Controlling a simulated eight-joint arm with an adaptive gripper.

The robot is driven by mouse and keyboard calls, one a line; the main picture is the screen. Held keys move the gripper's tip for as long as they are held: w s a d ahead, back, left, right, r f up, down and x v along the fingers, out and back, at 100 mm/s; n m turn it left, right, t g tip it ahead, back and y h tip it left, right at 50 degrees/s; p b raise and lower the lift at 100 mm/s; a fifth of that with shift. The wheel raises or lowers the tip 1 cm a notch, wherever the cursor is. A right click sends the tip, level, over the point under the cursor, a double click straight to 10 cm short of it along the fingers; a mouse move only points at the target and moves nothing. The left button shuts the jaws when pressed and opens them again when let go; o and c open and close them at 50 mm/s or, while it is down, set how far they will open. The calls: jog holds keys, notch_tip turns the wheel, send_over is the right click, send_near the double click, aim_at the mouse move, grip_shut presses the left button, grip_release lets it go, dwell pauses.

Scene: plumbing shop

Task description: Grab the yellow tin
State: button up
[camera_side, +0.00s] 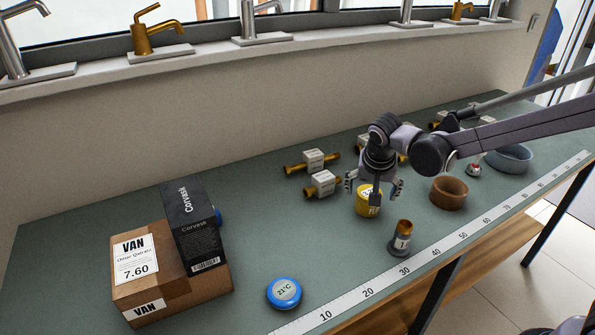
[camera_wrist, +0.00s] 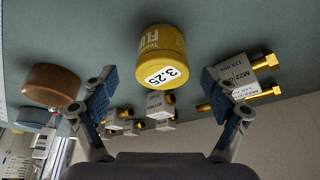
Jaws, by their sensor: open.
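The yellow tin (camera_side: 366,203) stands on the green bench top in the side view, directly below my gripper (camera_side: 375,190). My gripper points down with its fingers spread to either side of the tin's upper part. Part of the tin is hidden behind one finger. In the wrist view the yellow tin (camera_wrist: 163,58) shows a white label reading 3.25 and lies ahead of the space between my open fingers (camera_wrist: 162,97). Nothing is held, and I see no contact between the fingers and the tin.
A brown ring (camera_side: 449,192) is right of the tin, and a brass-topped fitting (camera_side: 401,238) stands in front. Boxed brass valves (camera_side: 322,183) lie to the left. A blue round gauge (camera_side: 284,292), cartons (camera_side: 170,268) and a grey bowl (camera_side: 509,158) are farther off.

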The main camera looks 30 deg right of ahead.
jog(key=shift+x, duration=2.35)
jog(key=shift+a, duration=0.15)
jog(key=c, duration=1.4)
